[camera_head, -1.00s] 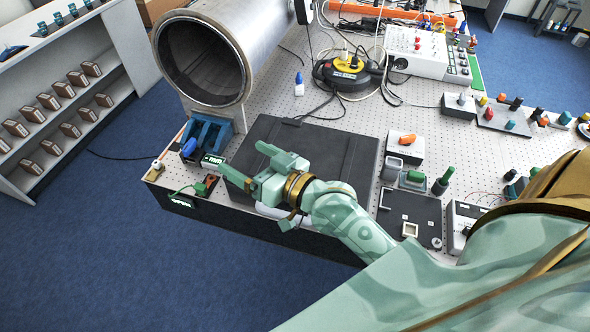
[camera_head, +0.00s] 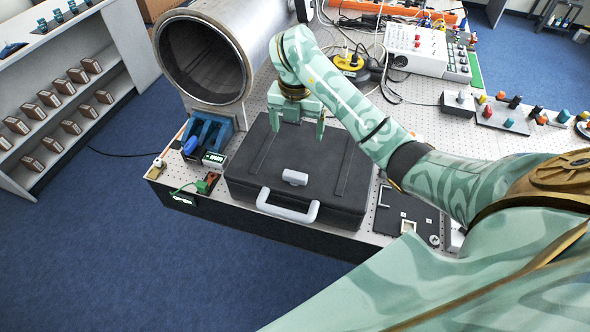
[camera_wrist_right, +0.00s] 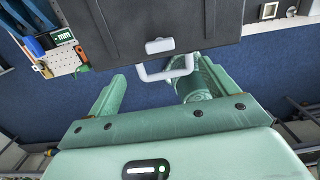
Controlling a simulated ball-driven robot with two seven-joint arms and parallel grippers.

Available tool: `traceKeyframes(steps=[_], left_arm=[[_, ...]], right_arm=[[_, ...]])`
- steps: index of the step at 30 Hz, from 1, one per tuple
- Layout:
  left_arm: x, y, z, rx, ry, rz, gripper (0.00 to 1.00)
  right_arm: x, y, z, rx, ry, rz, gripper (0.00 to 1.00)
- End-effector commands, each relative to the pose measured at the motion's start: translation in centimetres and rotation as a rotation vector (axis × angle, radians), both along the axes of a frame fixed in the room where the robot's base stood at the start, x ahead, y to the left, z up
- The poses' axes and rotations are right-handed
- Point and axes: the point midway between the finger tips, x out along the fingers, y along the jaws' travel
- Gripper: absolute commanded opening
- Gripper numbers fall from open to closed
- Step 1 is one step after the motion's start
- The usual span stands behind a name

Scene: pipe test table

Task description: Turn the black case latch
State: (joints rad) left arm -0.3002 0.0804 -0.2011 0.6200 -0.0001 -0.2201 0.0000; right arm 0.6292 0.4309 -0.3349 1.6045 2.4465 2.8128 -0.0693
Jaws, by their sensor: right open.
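The black case (camera_head: 335,165) lies closed and flat near the front edge of the table. Its grey latch (camera_head: 295,177) sits on the front edge of the lid, and a pale grey handle (camera_head: 288,208) sticks out in front. My right gripper (camera_head: 297,132) is above the back part of the case, open with nothing between its fingers, which point down. In the right wrist view the case (camera_wrist_right: 190,22), latch (camera_wrist_right: 159,46) and handle (camera_wrist_right: 166,74) show beyond the open fingers. The latch and fingers are apart. My left gripper is not in view.
A large metal pipe (camera_head: 255,35) stands behind the case. A blue clamp block (camera_head: 208,130) and small connectors are left of it. A flat black panel (camera_head: 400,210) lies to the right. A cable reel (camera_head: 350,64) and a white control box (camera_head: 415,50) are further back.

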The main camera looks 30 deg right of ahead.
Motion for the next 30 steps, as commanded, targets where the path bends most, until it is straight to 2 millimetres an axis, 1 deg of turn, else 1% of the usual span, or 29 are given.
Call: traceKeyframes(steps=[2, 5, 8, 15, 18, 21, 25, 30], left_arm=[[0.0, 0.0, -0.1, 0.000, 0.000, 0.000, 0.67], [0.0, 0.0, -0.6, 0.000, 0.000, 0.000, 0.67], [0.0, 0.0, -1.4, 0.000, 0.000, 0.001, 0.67], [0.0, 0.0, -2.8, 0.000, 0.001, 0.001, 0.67], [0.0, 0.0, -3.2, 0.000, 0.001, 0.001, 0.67], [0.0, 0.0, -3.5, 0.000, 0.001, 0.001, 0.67], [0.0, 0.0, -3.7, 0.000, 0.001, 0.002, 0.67], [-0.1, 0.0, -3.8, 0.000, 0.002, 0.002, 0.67]], right_arm=[[-0.3, 0.7, -0.1, 0.042, 0.023, -0.012, 0.85], [-0.4, 1.0, -1.2, 0.057, 0.032, -0.016, 0.85], [-0.4, 1.0, -3.3, 0.057, 0.033, -0.016, 0.85], [-0.5, 0.9, -9.6, 0.054, 0.033, -0.015, 0.85], [-0.4, 0.9, -11.8, 0.053, 0.031, -0.015, 0.85], [-0.4, 0.9, -13.7, 0.052, 0.030, -0.015, 0.85], [-0.4, 0.8, -15.3, 0.050, 0.029, -0.015, 0.85], [-0.4, 0.8, -16.0, 0.051, 0.026, -0.016, 0.85]])
